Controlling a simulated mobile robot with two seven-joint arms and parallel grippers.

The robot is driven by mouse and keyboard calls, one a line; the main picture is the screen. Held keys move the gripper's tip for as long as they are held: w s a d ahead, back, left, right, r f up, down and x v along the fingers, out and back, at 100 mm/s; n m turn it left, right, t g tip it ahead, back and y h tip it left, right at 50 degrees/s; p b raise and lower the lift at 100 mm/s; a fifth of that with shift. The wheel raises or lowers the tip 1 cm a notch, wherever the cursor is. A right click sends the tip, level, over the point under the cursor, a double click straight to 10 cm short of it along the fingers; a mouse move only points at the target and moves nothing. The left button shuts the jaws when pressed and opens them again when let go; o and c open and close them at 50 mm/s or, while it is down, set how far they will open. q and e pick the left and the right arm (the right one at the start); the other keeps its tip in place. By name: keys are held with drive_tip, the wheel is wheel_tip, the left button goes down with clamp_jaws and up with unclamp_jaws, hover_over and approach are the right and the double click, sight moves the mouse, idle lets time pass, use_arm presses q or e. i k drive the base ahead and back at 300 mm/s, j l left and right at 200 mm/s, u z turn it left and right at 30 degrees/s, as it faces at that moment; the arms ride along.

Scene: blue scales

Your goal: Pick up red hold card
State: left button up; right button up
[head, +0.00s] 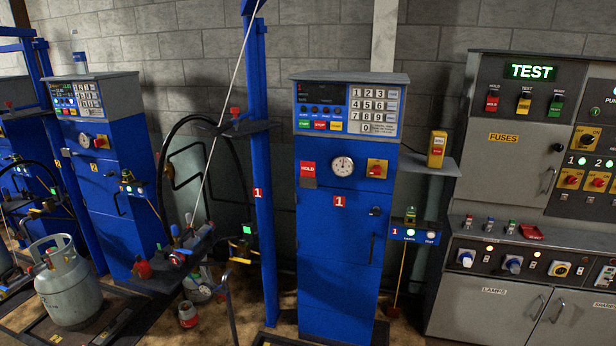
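A red card with the white word HOLD (308,168) is on the front of the middle blue cabinet (335,255). It is to the left of the round gauge (342,166), and a small grey piece shows at its lower edge. The card is upright and its printed face is visible. Neither of my grippers is in the head view, so their distance from the card does not show.
A keypad panel (373,108) tops the cabinet. A side shelf (430,165) holds a yellow box (437,149). A grey control cabinet (500,180) stands right, with a red object (530,232) on its ledge. A gas cylinder (68,285) and hoses crowd the left.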

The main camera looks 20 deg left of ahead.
sight(307, 168)
drive_tip(key=u, duration=0.5)
drive_tip(key=i+j+u, duration=0.15)
drive_tip(key=i+u, duration=0.25)
drive_tip(key=i+j+u, duration=0.1)
drive_tip(key=i+u, duration=0.35)
drive_tip(key=k, duration=0.1)
